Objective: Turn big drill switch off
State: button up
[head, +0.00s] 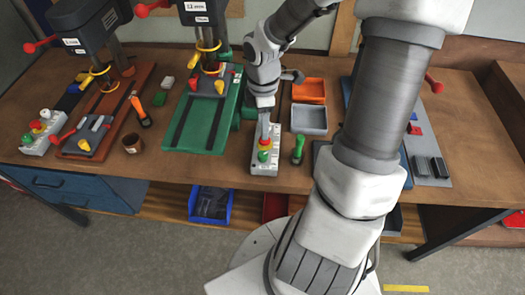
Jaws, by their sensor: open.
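A light grey switch box (265,165) lies on the bench right of the green drill base. It has a red button on a yellow surround (264,143) and a green button (263,156) nearer the front edge. My gripper (264,134) points down at the box's far part, close to the red button. It is open, with nothing seen between its fingers. I cannot tell whether it touches the button. A dark drill press (205,12) stands behind the green base (188,135). A second drill press (90,22) stands at the left, with its own switch box (43,132).
A green-handled tool (298,149) lies just right of the middle box. An orange tray (309,91) and a grey tray (309,119) sit behind it. An orange-handled tool (139,109) and a brown cup (132,143) are further left. My arm hides part of the bench at right.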

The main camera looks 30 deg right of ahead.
aim_at(263, 154)
notch_tip(263, 154, down, 13)
jog(key=b, duration=0.2)
jog(key=shift+r+b, duration=0.2)
jog(key=shift+b, duration=0.2)
grip_shut()
